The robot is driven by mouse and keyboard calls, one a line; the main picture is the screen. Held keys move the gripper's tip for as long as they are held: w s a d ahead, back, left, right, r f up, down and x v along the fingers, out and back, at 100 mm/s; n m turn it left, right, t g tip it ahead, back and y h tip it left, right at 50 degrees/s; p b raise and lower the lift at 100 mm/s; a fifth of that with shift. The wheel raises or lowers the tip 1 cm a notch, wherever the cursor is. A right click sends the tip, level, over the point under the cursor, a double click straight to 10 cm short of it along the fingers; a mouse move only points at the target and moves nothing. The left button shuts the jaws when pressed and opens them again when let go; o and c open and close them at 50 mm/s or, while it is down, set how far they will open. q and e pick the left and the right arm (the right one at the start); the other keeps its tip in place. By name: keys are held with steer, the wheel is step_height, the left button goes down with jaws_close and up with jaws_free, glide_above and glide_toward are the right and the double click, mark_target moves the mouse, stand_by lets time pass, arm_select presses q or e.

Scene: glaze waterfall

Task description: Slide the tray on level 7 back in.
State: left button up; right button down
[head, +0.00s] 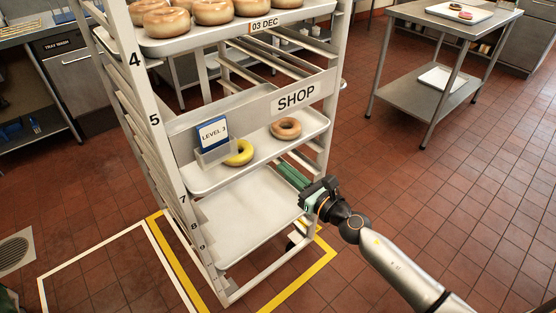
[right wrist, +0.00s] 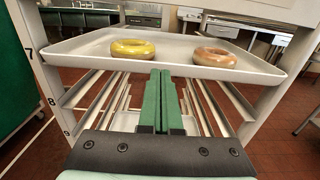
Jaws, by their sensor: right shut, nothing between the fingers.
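The level 7 tray (head: 262,160) is a pale tray in the white rack, level with the number 7. It carries a yellow ring doughnut (head: 240,153) and a brown one (head: 286,128). In the right wrist view its front rim (right wrist: 210,72) spans the rack's width and seems to reach slightly past the posts. My right gripper (head: 291,174) is shut and empty, its green fingers just below the tray's front rim toward the right; they also show in the right wrist view (right wrist: 161,78). I cannot tell whether they touch the tray. My left gripper is not in view.
A SHOP panel (head: 290,98) crosses the rack above this tray, with a LEVEL 3 card (head: 213,133) near its left part. A bare tray (head: 245,215) lies lower down. A fuller doughnut tray (head: 215,34) sits above. A steel table (head: 455,25) stands back right; the floor between is clear.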

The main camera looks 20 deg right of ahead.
mark_target(270, 157)
steer(key=shift+x, duration=1.8)
steer(key=shift+w, duration=0.1)
steer(key=x, duration=0.2)
steer(key=shift+w+a, duration=0.1)
steer(key=shift+w, duration=0.15)
steer(key=shift+w+a, duration=0.1)
steer(key=shift+w, duration=0.1)
steer(key=shift+s+b, duration=0.1)
steer(key=shift+b, duration=0.2)
